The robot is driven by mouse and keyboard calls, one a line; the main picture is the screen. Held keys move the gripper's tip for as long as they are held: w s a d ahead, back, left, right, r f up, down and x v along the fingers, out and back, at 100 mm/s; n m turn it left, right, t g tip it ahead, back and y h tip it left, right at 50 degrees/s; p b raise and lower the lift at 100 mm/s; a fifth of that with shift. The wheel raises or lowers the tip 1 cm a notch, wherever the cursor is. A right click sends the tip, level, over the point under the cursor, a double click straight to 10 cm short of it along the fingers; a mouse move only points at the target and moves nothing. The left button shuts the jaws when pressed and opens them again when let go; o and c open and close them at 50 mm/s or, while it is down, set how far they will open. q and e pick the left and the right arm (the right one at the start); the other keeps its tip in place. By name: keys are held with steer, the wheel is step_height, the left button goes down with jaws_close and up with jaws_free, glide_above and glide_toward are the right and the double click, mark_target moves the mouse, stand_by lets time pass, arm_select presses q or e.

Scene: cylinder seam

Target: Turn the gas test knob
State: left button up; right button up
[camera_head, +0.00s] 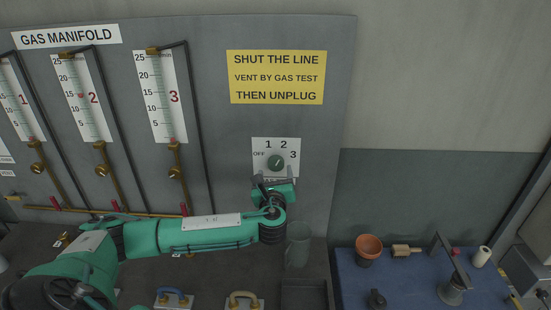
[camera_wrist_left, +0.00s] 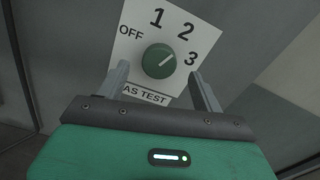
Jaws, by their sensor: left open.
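The gas test knob (camera_head: 275,162) is round and dark green on a white plate (camera_head: 259,143) marked OFF, 1, 2 and 3. In the left wrist view the knob (camera_wrist_left: 158,61) has a white mark pointing up and right, near 2; I cannot tell if it sits between 2 and 3. My left gripper (camera_head: 273,181) is open just below the knob in the head view. In the left wrist view its fingers (camera_wrist_left: 161,82) stand apart, to either side below the knob, with nothing between them. My right gripper is not in view.
A yellow sign (camera_head: 276,77) hangs above the plate. Tube gauges (camera_head: 160,95) with brass valves line the panel at left. A clear cylinder (camera_head: 298,246) stands below my gripper. A blue bench (camera_head: 410,280) at right holds a terracotta pot (camera_head: 368,248). The wall around the plate is clear.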

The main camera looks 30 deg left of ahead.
mark_target(275, 164)
arm_select(q)
steer(key=p+x, duration=0.1)
steer(key=x, duration=0.3)
steer(key=shift+r, duration=0.15)
steer(key=shift+p+x, duration=0.5)
steer(key=shift+x, duration=0.35)
steer(key=c, duration=1)
